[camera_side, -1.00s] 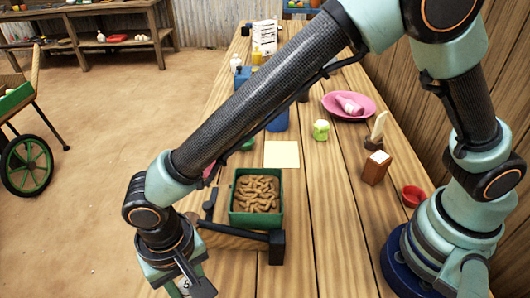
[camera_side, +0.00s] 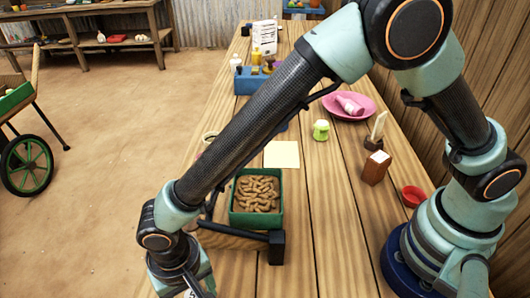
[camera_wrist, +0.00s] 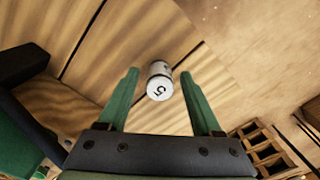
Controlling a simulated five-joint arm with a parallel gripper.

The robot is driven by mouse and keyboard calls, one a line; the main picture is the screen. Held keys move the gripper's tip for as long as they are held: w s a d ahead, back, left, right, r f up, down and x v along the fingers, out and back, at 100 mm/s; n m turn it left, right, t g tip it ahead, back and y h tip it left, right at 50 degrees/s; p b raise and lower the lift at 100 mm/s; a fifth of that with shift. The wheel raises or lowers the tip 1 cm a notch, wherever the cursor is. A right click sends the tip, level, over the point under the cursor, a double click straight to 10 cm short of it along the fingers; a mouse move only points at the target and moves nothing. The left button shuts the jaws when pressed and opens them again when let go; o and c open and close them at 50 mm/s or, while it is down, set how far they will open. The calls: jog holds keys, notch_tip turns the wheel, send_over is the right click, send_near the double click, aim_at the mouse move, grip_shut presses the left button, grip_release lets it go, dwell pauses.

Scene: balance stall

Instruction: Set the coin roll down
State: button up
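A short pale grey-white cylinder marked 5, which looks like the coin roll (camera_wrist: 159,82), shows in the wrist view with its marked end toward the camera. It appears to stand on the plank table (camera_wrist: 95,85) near an edge. My gripper (camera_wrist: 159,73) has its two green fingers apart, one on each side of the roll, with a visible gap on both sides. In the side view my gripper is at the bottom edge and mostly cut off, with the roll barely seen there.
A green tray (camera_side: 234,218) of brown curled pieces stands beside a black post (camera_side: 276,247) and wooden beam (camera_side: 225,240). A pale square sheet (camera_side: 282,154) lies behind it. A wooden block (camera_side: 375,168), red cup (camera_side: 413,196) and pink plate (camera_side: 365,111) are to the right.

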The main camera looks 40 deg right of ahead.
aim_at(192, 296)
jog(key=shift+r, duration=0.1)
notch_tip(192, 296, up, 11)
jog(key=w+d+r+t+y, duration=0.1)
jog(key=w+d+r, duration=0.6)
jog(key=d, duration=0.4)
jog(key=s+d+r+t, duration=0.2)
jog(key=d, duration=1.1)
jog(key=s+d+r+n+t+h, duration=0.1)
jog(key=s+d+r+t, duration=0.1)
jog(key=d, duration=1.1)
jog(key=shift+r+t, duration=0.3)
jog(key=shift+r, duration=0.35)
